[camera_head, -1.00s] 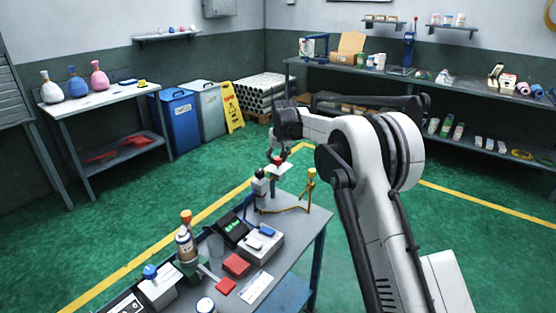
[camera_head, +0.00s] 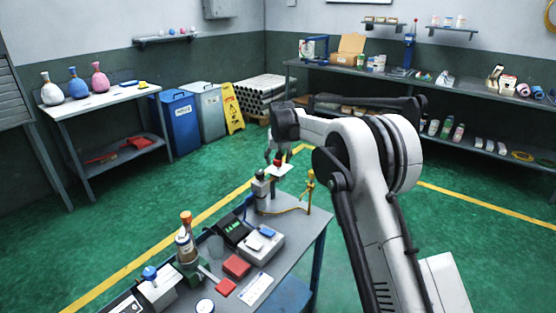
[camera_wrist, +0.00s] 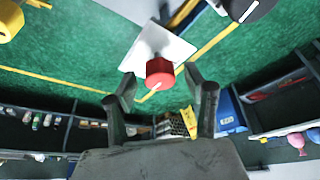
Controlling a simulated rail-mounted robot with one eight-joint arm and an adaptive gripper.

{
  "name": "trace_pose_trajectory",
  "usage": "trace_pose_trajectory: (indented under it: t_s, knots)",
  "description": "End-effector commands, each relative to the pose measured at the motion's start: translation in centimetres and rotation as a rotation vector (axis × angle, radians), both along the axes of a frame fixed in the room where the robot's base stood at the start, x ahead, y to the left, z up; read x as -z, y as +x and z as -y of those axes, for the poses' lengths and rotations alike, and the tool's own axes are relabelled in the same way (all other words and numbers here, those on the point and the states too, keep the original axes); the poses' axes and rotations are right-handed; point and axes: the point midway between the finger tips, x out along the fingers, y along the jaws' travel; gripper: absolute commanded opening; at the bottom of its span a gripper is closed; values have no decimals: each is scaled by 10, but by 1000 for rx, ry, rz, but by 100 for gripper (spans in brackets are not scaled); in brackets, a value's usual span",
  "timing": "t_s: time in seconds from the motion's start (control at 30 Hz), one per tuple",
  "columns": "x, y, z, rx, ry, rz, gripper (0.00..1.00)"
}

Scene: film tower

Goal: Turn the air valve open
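The air valve appears to be the red knob (camera_head: 279,162) on a pale plate at the far end of the near bench. In the wrist view the red knob (camera_wrist: 160,70) stands in front of a pale square plate (camera_wrist: 172,45), with a small white mark at its lower edge. My gripper (camera_head: 274,154) is just above and beside the knob in the head view. In the wrist view my gripper (camera_wrist: 160,84) is open, its two dark fingers apart with the knob between or just beyond their tips. I cannot tell whether they touch it.
A yellow-topped post (camera_head: 310,178) stands right of the valve, and a dark-topped fitting (camera_head: 261,178) stands left. Green floor surrounds the bench.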

Motion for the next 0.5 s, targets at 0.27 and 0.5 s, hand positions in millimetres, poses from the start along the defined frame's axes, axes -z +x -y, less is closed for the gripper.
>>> trace_pose_trajectory:
  t_s: [0.27,0.5]
  knots:
    - [-3,-1,0,0,0,0,48]
    - [-34,-14,3,0,0,0,48]
